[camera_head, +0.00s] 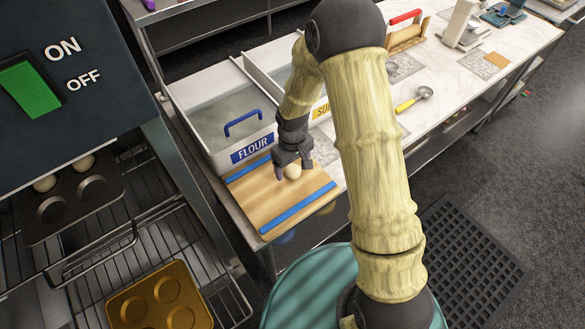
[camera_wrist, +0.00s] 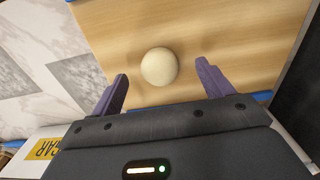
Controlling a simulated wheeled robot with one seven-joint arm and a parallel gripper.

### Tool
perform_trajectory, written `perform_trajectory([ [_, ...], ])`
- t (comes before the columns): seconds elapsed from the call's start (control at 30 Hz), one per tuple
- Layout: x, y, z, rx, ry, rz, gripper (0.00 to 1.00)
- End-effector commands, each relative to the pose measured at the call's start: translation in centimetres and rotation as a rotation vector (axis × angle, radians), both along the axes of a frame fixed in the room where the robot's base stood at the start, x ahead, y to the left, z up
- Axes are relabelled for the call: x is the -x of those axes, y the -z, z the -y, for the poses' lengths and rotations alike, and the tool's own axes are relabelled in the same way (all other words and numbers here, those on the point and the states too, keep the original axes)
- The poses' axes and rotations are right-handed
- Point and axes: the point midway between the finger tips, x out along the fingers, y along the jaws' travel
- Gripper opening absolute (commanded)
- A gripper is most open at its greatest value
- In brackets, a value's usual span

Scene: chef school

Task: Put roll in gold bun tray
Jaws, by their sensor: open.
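A pale round roll (camera_head: 292,172) rests on a wooden board with blue strips (camera_head: 262,202) on the counter. In the wrist view the roll (camera_wrist: 159,66) lies just ahead of and between the fingertips, with a gap to each finger. My gripper (camera_head: 287,174) is over the board at the roll. Its purple fingers, also in the wrist view (camera_wrist: 161,75), are spread and hold nothing. The gold bun tray (camera_head: 160,303) lies on a wire rack at the lower left, with several round hollows; those that show are empty.
A dark bun tray (camera_head: 66,204) with pale rolls in it sits on the oven rack above the gold tray. A white flour bin (camera_head: 225,118) stands behind the board. The oven panel (camera_head: 60,70) fills the upper left. A yellow-handled scoop (camera_head: 414,99) lies on the counter.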

Motion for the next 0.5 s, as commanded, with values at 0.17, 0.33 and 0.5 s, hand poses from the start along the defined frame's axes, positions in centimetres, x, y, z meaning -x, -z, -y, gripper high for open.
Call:
perform_trajectory([
  [0.17,-0.01,-0.01,0.03,0.000,0.001,0.000,0.79],
  [0.33,0.00,-0.02,0.04,0.000,0.001,0.000,0.79],
  [0.5,-0.01,-0.03,0.04,0.000,0.001,0.000,0.56],
])
